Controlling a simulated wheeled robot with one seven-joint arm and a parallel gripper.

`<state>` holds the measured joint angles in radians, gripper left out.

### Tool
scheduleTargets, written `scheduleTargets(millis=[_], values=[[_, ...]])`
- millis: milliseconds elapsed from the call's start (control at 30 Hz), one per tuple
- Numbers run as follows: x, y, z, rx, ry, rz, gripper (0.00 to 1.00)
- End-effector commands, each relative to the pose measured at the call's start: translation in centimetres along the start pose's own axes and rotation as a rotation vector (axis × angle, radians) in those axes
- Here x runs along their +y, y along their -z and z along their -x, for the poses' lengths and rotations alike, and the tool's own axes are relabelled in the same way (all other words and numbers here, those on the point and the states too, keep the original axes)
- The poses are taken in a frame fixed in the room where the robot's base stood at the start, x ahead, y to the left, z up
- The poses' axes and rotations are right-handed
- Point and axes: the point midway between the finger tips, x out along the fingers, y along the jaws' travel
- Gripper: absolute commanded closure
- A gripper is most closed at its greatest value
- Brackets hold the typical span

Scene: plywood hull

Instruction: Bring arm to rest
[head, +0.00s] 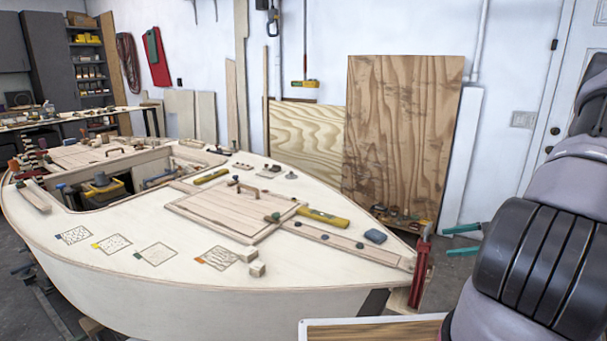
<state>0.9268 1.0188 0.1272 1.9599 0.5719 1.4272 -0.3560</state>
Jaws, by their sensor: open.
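My arm (541,246) fills the right side of the head view, with purple-grey links and a ribbed black joint close to the camera. My gripper (455,240) shows as two teal fingers, one above the other, reaching left from behind the arm. The fingers are apart, with nothing seen between them. They are to the right of the hull's pointed end, and look clear of it. The gripper's body and wrist are hidden behind the arm.
A board-like surface (375,330) lies below. Plywood sheets (400,135) lean on the wall.

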Motion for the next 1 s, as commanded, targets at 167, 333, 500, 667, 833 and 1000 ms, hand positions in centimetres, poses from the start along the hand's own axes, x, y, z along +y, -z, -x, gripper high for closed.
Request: scheduleTargets(millis=[167,333,500,667,833,1000], values=[[-1.0,-7.3,-0.1,0.146,-0.157,0.179,0.01],[-0.8,-14.0,-0.5,0.281,-0.282,0.351,0.01],[0.2,-20.4,-0.9,0.412,-0.379,0.533,0.01],[1.9,-26.1,-1.1,0.532,-0.445,0.713,0.01],[4.3,-31.6,-1.2,0.65,-0.485,0.909,0.01],[7.3,-36.4,-0.9,0.757,-0.493,1.113,0.01]])
